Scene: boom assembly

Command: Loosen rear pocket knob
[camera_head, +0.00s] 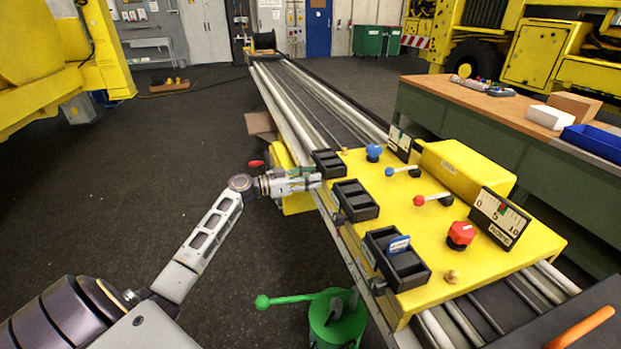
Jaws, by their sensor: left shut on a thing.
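My left gripper (312,183) reaches in from the left to the near-left side of the rear black pocket (329,164) on the yellow panel (420,250). Its fingers are shut on the rear pocket knob, which they hide. The middle pocket (356,200) has a dark knob (338,218) on its left side. The front pocket (397,262) holds a blue piece (399,245) and has a similar knob (377,285). My right gripper is not in view.
The panel carries a blue knob (374,152), blue and red levers (432,200), a red knob (461,234) and gauges (499,217). A green round object with a handle (338,318) stands at the front. A workbench (510,115) is at right. Open floor lies left.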

